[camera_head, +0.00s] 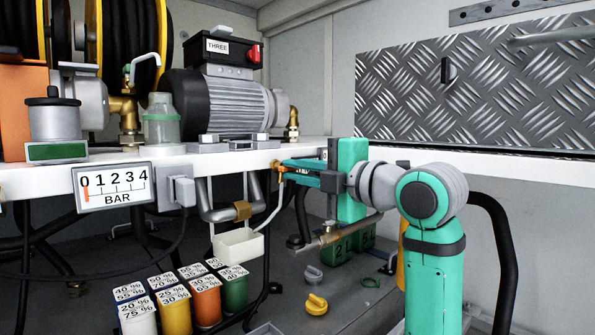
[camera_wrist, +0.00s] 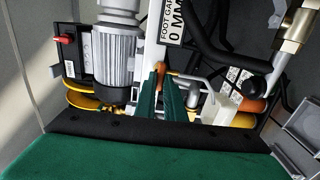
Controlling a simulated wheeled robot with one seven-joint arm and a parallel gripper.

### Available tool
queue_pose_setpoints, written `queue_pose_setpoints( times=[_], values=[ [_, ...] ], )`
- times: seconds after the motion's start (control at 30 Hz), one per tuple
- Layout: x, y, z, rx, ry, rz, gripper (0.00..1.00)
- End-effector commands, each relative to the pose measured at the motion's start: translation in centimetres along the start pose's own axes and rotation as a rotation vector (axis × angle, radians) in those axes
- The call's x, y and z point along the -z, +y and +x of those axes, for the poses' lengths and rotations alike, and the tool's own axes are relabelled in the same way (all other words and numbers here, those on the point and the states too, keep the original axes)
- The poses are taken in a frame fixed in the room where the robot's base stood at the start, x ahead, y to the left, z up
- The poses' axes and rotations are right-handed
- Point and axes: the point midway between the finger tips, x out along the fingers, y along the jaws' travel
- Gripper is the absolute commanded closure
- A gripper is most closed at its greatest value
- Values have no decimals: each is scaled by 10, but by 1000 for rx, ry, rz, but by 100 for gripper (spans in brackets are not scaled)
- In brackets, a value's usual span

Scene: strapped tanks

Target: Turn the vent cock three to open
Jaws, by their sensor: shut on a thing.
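The grey motor pump (camera_head: 240,105) with a black box labelled THREE stands on the white shelf; it also shows in the wrist view (camera_wrist: 108,62). A small orange-brown cock (camera_head: 275,164) sits at the shelf's front edge below the pump, and a thin pale tube runs down from there. I take it as the vent cock; it also shows in the wrist view (camera_wrist: 161,67). My gripper (camera_head: 284,168) reaches it from the right, its green fingers shut on it. In the wrist view the fingertips (camera_wrist: 163,78) hide most of the cock, so its angle cannot be told.
A white drip cup (camera_head: 238,244) hangs below the cock, near a bent grey pipe (camera_head: 218,208). A BAR gauge (camera_head: 115,187) is on the shelf front at left. Labelled coloured bottles (camera_head: 173,312) stand below. A tread-plate panel (camera_head: 470,90) fills the back right.

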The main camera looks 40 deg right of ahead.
Motion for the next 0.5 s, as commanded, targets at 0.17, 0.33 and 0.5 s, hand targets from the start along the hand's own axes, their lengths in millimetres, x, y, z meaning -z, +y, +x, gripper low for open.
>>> queue_pose_setpoints(
  times=[0.17, 0.33, 0.5],
  values=[
    [0, -2, 0, 4, 0, 0, 72],
    [0, -1, 0, 2, 0, 1, 72],
    [0, 0, -5, 1, -1, 1, 72]
  ],
)
